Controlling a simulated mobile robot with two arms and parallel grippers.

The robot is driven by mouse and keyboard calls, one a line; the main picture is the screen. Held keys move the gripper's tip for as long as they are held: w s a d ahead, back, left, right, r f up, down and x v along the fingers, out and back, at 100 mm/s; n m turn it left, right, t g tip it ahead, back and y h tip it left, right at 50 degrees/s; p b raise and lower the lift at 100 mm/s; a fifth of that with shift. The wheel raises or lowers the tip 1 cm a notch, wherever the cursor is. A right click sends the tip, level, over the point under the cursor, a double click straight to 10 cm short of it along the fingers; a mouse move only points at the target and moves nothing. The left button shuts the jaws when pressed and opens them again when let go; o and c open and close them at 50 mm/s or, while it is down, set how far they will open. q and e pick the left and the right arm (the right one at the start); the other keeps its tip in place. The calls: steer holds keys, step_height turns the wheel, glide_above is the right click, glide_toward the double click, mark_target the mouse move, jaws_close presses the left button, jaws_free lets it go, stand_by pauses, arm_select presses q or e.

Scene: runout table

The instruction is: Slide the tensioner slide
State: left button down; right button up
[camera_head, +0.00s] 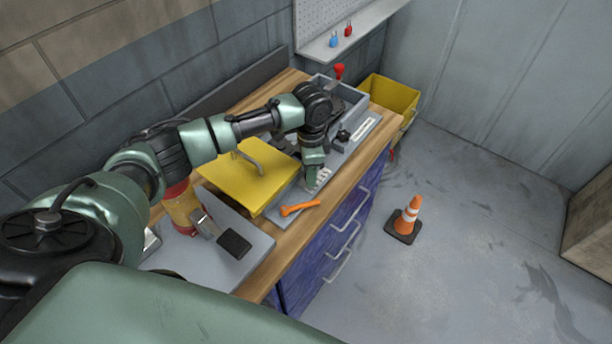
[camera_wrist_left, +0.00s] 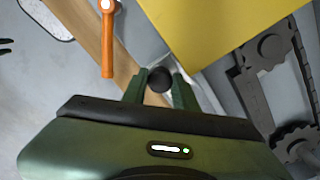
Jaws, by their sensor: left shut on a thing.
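My left gripper (camera_head: 312,181) reaches down to the machine plate on the workbench, at the right edge of the yellow cover. In the left wrist view the fingers of my left gripper (camera_wrist_left: 160,84) are shut on a dark round knob (camera_wrist_left: 159,79). The knob appears to be the handle of the tensioner slide; the slide's body is hidden under the gripper. A pale marked strip (camera_head: 323,178) shows beside the gripper. An orange lever (camera_head: 300,208) lies nearby, also in the left wrist view (camera_wrist_left: 108,42). My right gripper is not in view.
The yellow cover (camera_head: 245,182) with a handle stands close left of the gripper. Dark sprockets with a chain (camera_wrist_left: 268,50) show in the left wrist view. A cone (camera_head: 406,220) stands on open floor.

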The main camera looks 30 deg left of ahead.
arm_select(q)
steer(key=shift+w+d, duration=0.1)
steer(key=shift+w, duration=0.4)
steer(key=c, duration=1.4)
jaws_free()
steer(key=shift+o, duration=0.2)
steer(key=shift+s, duration=0.1)
steer(key=shift+r, duration=0.1)
steer(key=shift+r, duration=0.35)
step_height(320, 180, up, 7)
steer(key=shift+f+b, duration=0.1)
steer(key=shift+b, duration=1)
